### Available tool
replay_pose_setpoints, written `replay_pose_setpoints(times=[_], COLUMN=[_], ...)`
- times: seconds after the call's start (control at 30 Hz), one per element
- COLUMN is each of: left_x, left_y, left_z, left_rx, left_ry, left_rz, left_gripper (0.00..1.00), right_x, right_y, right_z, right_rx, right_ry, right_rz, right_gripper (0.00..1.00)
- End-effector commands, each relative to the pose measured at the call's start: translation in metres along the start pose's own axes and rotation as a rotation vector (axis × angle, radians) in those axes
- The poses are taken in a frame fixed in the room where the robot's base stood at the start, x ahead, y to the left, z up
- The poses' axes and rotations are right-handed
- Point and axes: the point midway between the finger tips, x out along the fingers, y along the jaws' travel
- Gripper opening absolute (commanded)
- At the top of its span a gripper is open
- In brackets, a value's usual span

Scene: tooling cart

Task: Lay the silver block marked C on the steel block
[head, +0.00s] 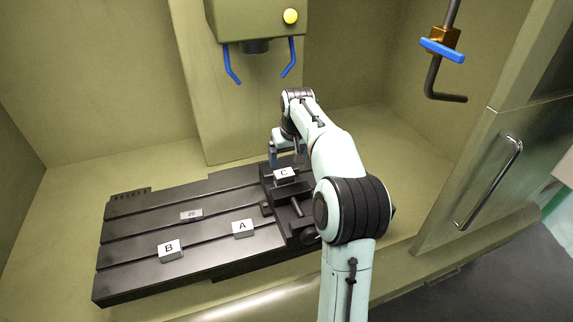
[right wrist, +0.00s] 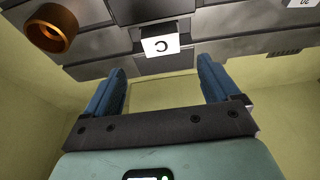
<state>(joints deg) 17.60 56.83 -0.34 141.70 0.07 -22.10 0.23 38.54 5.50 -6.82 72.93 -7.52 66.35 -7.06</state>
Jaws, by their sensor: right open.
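The silver block marked C (head: 284,175) lies on top of the dark vise (head: 293,208), its white label facing up. It also shows in the right wrist view (right wrist: 160,46), beyond the fingertips. A small grey block marked 20 (head: 191,215) lies on the slotted machine table; I cannot tell whether this is the steel block. My right gripper (head: 287,153) is open, just behind block C in the head view. In the right wrist view, its two blue fingers (right wrist: 160,80) stand apart with nothing between them. My left gripper is not in view.
Silver blocks A (head: 242,228) and B (head: 169,250) lie on the slotted dark table (head: 130,275). The machine head (head: 255,20), with two blue nozzles, hangs above. A bent pipe with a blue handle (head: 442,50) hangs at upper right. An amber ring (right wrist: 50,30) shows in the wrist view.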

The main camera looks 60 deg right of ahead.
Motion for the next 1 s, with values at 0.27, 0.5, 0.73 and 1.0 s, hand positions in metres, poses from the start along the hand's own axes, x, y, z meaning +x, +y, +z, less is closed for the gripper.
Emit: replay_pose_setpoints(times=[0.27, 0.5, 0.73, 1.0], left_x=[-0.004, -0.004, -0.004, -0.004], left_y=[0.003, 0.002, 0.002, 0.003], left_z=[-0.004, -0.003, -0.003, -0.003], left_rx=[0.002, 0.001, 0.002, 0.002], left_ry=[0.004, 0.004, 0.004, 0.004], left_rz=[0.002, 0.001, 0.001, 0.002], left_gripper=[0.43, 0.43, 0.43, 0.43], right_x=[-0.027, -0.028, -0.028, -0.028], right_y=[0.000, 0.000, 0.000, 0.000], right_z=[0.000, 0.000, 0.000, 0.000], right_rx=[0.000, 0.000, 0.000, 0.000], right_ry=[0.000, -0.001, -0.001, -0.001], right_rz=[-0.001, 0.000, 0.000, 0.000], right_gripper=[0.89, 0.89, 0.89, 0.89])
